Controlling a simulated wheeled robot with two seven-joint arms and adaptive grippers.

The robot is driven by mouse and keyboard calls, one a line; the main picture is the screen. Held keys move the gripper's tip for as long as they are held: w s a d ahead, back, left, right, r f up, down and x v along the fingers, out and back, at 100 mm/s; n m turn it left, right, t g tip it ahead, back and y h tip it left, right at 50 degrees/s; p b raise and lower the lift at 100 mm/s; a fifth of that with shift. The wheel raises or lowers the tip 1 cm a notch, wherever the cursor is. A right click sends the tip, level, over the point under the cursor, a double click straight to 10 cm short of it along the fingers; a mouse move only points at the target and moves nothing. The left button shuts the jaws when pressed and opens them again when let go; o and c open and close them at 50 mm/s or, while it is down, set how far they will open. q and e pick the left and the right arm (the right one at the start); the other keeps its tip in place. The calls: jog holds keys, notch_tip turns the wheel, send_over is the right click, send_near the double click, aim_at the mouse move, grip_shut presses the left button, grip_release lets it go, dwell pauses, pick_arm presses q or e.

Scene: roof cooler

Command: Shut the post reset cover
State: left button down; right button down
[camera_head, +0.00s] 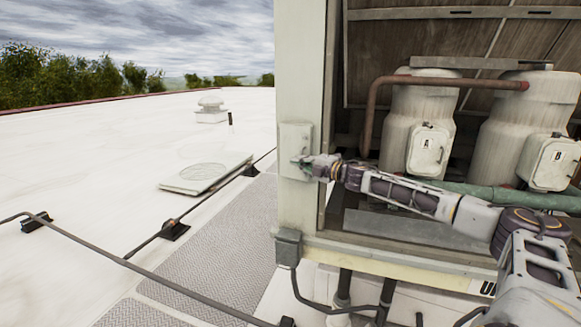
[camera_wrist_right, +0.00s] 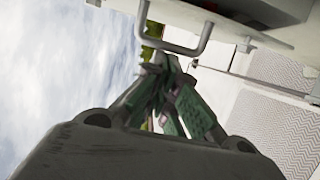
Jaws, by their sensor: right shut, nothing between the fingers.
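The post reset cover (camera_head: 296,134) is a small pale box front on the cooler's corner post, left of the open bay in the head view. I cannot tell whether it is fully shut. My right gripper (camera_head: 301,161) reaches it from the right, its tips at the cover's lower half. In the wrist view the green fingers (camera_wrist_right: 163,65) are together and empty. Their tips are close to a grey U-shaped handle (camera_wrist_right: 188,48) on a pale panel (camera_wrist_right: 240,22); contact is unclear. My left gripper is not in view.
The corner post (camera_head: 298,60) frames a bay with two pale tanks (camera_head: 405,105), a brown pipe (camera_head: 440,81) and a green pipe (camera_head: 500,195). A grey junction box (camera_head: 288,248) sits below on the post. Open white roof and a grey walkway (camera_head: 210,265) lie left.

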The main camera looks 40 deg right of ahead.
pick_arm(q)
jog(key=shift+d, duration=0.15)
pick_arm(e)
jog(key=shift+w+d+r+y, duration=0.1)
jog(key=shift+d+y, duration=0.2)
jog(key=shift+d, duration=0.9)
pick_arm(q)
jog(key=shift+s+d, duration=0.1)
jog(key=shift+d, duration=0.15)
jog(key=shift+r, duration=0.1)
